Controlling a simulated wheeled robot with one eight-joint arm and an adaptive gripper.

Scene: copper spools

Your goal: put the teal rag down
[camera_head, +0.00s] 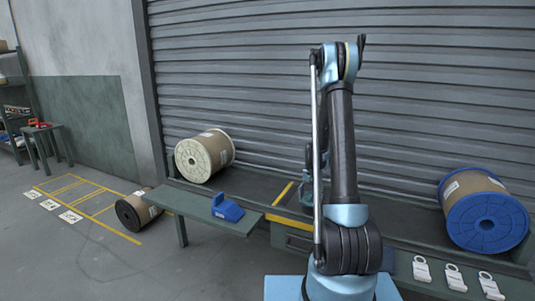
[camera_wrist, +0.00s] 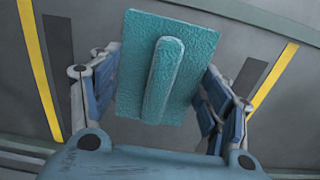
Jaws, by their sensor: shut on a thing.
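The teal rag (camera_wrist: 130,75) is a textured rectangular piece with a raised ridge along its middle, seen in the wrist view. My gripper (camera_wrist: 158,80) is shut on it, with a blue finger on either side. The rag lies across the space between the fingers, over a grey-green surface (camera_wrist: 205,30) with yellow stripes. I cannot tell whether the rag touches that surface. In the head view my arm hides the rag and most of the gripper.
A cream-flanged spool (camera_head: 192,160) stands left on the long bench (camera_head: 255,184), a blue-flanged spool (camera_head: 487,222) right. A blue block (camera_head: 227,208) sits on a low side table (camera_head: 180,203). A black-flanged spool (camera_head: 129,216) lies on the floor. White tags (camera_head: 454,278) lie along the front right.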

